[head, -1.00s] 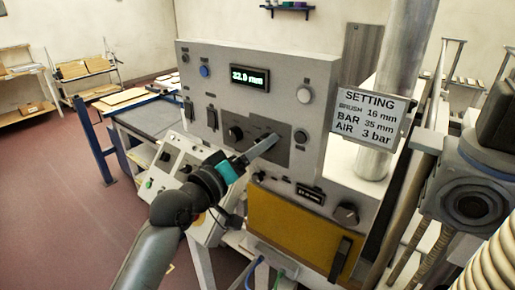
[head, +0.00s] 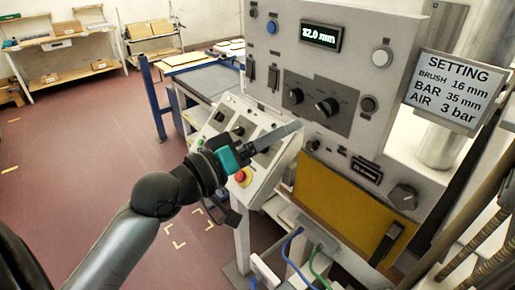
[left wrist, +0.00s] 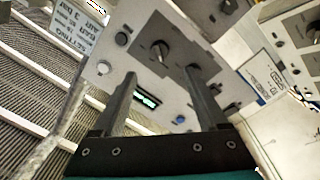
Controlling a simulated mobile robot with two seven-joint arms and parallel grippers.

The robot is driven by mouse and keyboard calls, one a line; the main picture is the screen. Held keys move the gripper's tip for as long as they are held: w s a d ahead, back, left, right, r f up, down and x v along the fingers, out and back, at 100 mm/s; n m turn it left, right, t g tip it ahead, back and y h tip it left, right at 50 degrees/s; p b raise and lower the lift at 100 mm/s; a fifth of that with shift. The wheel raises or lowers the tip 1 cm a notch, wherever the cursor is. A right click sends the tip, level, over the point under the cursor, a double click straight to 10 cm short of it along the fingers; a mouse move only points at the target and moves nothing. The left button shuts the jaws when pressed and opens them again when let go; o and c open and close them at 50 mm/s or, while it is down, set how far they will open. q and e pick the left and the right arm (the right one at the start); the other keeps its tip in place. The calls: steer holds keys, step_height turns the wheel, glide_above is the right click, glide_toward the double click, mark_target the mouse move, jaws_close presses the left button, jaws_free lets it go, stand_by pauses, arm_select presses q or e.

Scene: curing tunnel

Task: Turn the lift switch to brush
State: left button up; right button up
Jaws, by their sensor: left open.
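The upright grey control panel carries two black rotary knobs on a dark plate: a left knob (head: 295,96) and a larger right knob (head: 327,107), whose pointer is tilted. Their labels are too small to read, so I cannot tell which one is the lift switch. Both also show in the left wrist view, the right knob (left wrist: 160,50) and the left knob (left wrist: 193,70). My left gripper (head: 296,127) is below and left of the knobs, apart from them. In the left wrist view my left gripper (left wrist: 161,73) is open and empty, facing the panel. My right gripper is out of view.
A display (head: 321,36) reads 32.0 mm. A setting sign (head: 455,90) lists brush 16 mm, bar 35 mm, air 3 bar. A sloped control box (head: 258,178) with a red button (head: 240,176) stands below the gripper. A yellow panel (head: 350,195) is at lower right.

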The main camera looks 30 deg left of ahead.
arm_select(q)
steer(key=p+v, duration=0.1)
steer(key=v, duration=0.3)
steer(key=shift+f, duration=0.1)
stand_by(0.7)
